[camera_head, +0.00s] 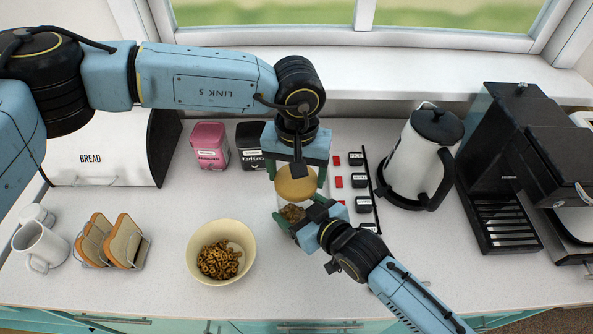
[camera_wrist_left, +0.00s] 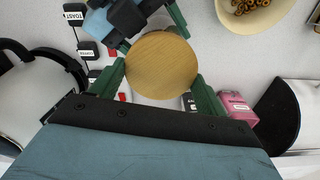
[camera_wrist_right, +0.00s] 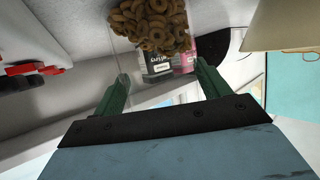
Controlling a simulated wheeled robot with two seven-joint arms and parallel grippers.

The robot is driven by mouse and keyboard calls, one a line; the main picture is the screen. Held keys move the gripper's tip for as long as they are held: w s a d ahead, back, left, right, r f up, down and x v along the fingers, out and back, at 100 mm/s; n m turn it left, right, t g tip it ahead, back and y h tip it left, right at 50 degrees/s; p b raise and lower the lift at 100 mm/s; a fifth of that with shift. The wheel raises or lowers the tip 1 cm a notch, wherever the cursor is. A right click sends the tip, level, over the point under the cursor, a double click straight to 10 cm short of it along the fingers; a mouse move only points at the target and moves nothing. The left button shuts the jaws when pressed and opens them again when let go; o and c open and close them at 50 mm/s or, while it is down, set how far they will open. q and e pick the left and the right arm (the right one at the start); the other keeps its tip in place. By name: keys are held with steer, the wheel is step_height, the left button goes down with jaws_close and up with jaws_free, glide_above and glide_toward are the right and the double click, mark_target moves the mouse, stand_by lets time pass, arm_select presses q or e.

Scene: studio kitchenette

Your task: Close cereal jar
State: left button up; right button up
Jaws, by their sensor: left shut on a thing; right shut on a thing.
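The clear cereal jar (camera_head: 292,212) stands upright on the counter in the head view, with brown cereal rings low inside. The rings also show through the glass in the right wrist view (camera_wrist_right: 152,25). The round wooden lid (camera_head: 297,185) is at the top of the jar; I cannot tell whether it is seated or just above the rim. My left gripper (camera_head: 297,170) reaches down from above and is shut on the lid, which fills the space between its fingers in the left wrist view (camera_wrist_left: 161,65). My right gripper (camera_head: 297,218) is shut on the jar's body from the front right.
A cream bowl (camera_head: 193,258) of cereal rings is left of the jar. Pink (camera_head: 210,147) and black (camera_head: 250,146) tins stand behind. Right are small labelled blocks (camera_head: 359,181), a kettle (camera_head: 408,160) and a coffee machine (camera_head: 505,150). A toast rack (camera_head: 113,240) is left.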

arm_select(q)
steer(key=shift+f, duration=0.5)
stand_by(0.5)
steer(key=shift+a+f, duration=0.15)
steer(key=shift+f, duration=0.25)
arm_select(e)
steer(key=shift+s+a, duration=0.15)
arm_select(q)
steer(key=o, duration=0.6)
arm_select(e)
steer(key=shift+r, duration=0.1)
arm_select(q)
steer(key=o, duration=0.5)
steer(key=shift+r, duration=0.1)
arm_select(e)
steer(key=shift+d, duration=0.25)
arm_select(q)
step_height(320, 180, up, 12)
arm_select(e)
steer(key=shift+f, duration=0.2)
